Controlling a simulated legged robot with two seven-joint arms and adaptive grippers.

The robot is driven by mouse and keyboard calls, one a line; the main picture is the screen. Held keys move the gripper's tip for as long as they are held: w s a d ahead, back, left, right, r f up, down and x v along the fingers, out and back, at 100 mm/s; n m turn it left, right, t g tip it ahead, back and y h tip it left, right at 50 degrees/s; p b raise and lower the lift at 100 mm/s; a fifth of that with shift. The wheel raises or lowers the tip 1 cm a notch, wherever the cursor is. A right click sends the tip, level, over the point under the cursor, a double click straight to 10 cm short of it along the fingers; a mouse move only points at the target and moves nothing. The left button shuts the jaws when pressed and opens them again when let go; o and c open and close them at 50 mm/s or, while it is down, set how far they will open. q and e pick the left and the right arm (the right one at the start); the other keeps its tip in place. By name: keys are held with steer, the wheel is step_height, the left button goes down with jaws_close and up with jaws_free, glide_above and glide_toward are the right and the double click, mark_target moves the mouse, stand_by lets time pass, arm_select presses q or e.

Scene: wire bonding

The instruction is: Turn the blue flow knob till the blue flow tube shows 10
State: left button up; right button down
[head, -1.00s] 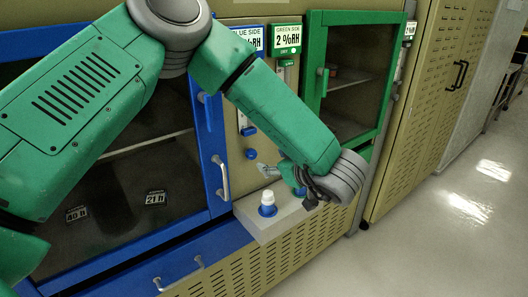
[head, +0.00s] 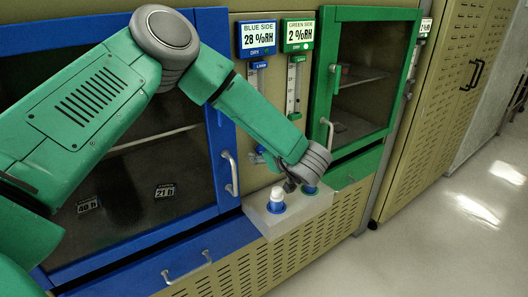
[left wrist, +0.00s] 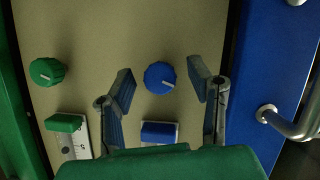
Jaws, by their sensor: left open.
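The blue flow knob (left wrist: 160,77) is a round ribbed knob with a short white mark, on the tan panel in the left wrist view. My left gripper (left wrist: 160,73) is open, with one finger on each side of the knob and a gap on both sides. The blue block of the blue flow tube (left wrist: 158,130) shows below the knob there; its scale is mostly hidden by my gripper. In the head view the blue flow tube (head: 257,82) hangs under the blue side display; its reading is too small to tell. My forearm partly covers this area.
The green knob (left wrist: 47,72) and the green flow tube (head: 293,88) are close beside. A ledge (head: 268,228) below carries a white-capped bottle (head: 277,197) and another by my wrist. The blue door handle (head: 231,174) and green door handle (head: 327,133) stick out nearby.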

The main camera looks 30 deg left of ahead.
arm_select(q)
jaws_close()
steer(key=shift+t, duration=0.3)
steer(key=n+t+b, duration=0.1)
steer(key=n+b, duration=0.1)
steer(key=n, duration=0.1)
steer(key=n+t+b, duration=0.2)
steer(key=n+b, duration=0.1)
steer(key=n+t+b, duration=0.2)
steer(key=n+b, duration=0.1)
steer(key=n, duration=0.1)
steer(key=shift+s+f, duration=0.25)
steer(key=shift+f, duration=0.15)
stand_by(0.6)
